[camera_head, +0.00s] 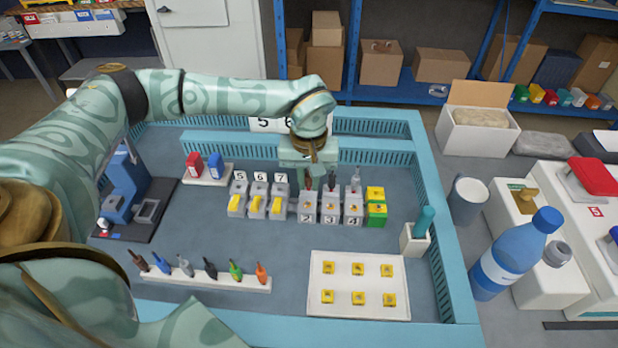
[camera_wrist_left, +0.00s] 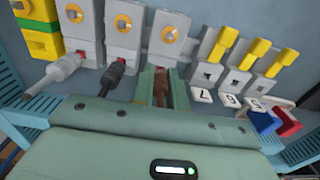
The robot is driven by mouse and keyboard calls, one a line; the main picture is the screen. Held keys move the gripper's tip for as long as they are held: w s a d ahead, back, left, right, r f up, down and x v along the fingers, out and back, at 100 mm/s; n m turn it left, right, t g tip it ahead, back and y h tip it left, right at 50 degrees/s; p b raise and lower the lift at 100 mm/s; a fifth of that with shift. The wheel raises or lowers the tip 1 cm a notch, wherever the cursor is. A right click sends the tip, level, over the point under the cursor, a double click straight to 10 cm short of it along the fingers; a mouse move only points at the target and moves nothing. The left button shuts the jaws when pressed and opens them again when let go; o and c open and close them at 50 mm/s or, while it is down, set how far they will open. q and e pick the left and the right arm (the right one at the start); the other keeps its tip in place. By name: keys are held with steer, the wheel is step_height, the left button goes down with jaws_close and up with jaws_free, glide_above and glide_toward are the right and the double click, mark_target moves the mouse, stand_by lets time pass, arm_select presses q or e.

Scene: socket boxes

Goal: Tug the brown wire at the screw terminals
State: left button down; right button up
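My left gripper (camera_wrist_left: 161,88) reaches down over the row of screw terminals; it also shows from above in the head view (camera_head: 308,160). Its two fingers stand close on either side of the brown wire (camera_wrist_left: 161,92) and appear shut on it. The wire's end goes into the leftmost grey screw terminal in the head view (camera_head: 307,207), whose orange screw shows in the left wrist view (camera_wrist_left: 172,34). Beside it, a black wire (camera_wrist_left: 113,76) and a grey wire (camera_wrist_left: 60,70) sit in the neighbouring grey terminals. My right gripper is in neither view.
Lever terminals (camera_head: 256,203) with yellow levers, labelled 5, 6 and 7, stand left of the screw terminals. A yellow-green terminal (camera_head: 376,214) stands right. In front are a rack of coloured wires (camera_head: 205,282) and a white tray (camera_head: 359,258) with yellow pieces. Blue walls (camera_head: 440,230) edge the workspace.

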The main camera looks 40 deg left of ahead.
arm_select(q)
steer(key=shift+r+p, duration=0.35)
steer(key=shift+p, duration=0.7)
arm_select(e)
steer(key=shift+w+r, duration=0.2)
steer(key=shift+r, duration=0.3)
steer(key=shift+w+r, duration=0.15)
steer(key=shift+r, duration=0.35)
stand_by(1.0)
arm_select(q)
steer(key=shift+f, duration=0.35)
stand_by(0.7)
steer(key=c, duration=0.9)
jaws_free()
steer(key=shift+r, duration=0.15)
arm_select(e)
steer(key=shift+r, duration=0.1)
arm_select(q)
step_height(320, 180, up, 8)
steer(key=p, duration=0.7)
steer(key=shift+f, duration=0.35)
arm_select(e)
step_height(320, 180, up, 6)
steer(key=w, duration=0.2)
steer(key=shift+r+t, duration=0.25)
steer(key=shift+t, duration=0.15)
